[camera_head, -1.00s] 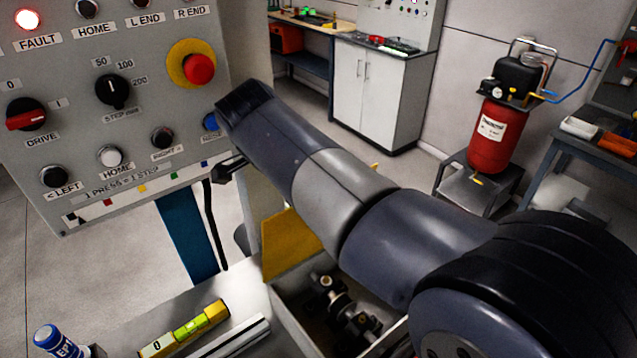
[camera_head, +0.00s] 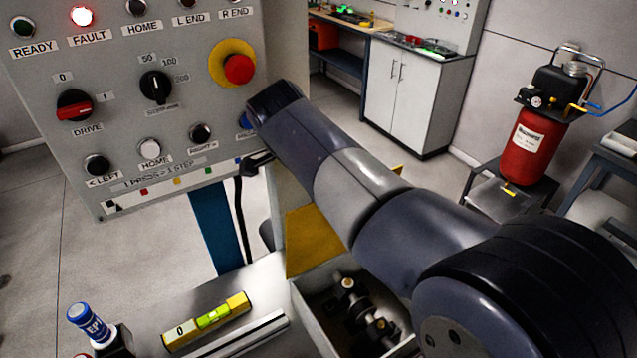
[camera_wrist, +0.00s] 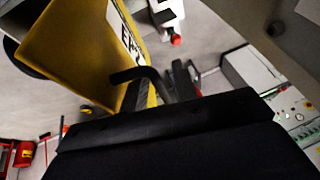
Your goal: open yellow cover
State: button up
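A yellow panel (camera_head: 313,243), which looks like the yellow cover, stands upright at the far side of an open grey box behind my arm in the head view. In the wrist view a large yellow panel (camera_wrist: 88,50) with a partly cut-off black-on-white label fills the upper left. My gripper (camera_wrist: 162,88) has its dark fingers beside this panel's right edge; I cannot tell whether they touch it or how far apart they are. In the head view my gripper (camera_head: 257,163) shows only in part, below the control panel's lower right corner and mostly hidden by my wrist.
The grey control panel (camera_head: 120,120) with knobs, buttons and a red stop button (camera_head: 239,69) is close to my wrist. The open box (camera_head: 300,305) holds dark metal parts. A yellow level (camera_head: 207,321) and a blue-capped bottle (camera_head: 85,322) are at the front left.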

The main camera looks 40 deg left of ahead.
jog(key=shift+s+f, duration=0.2)
jog(key=b+v, duration=0.1)
jog(key=v, duration=1)
jog(key=shift+w+r, duration=0.1)
jog(key=shift+w, duration=0.05)
jog(key=shift+c, duration=0.4)
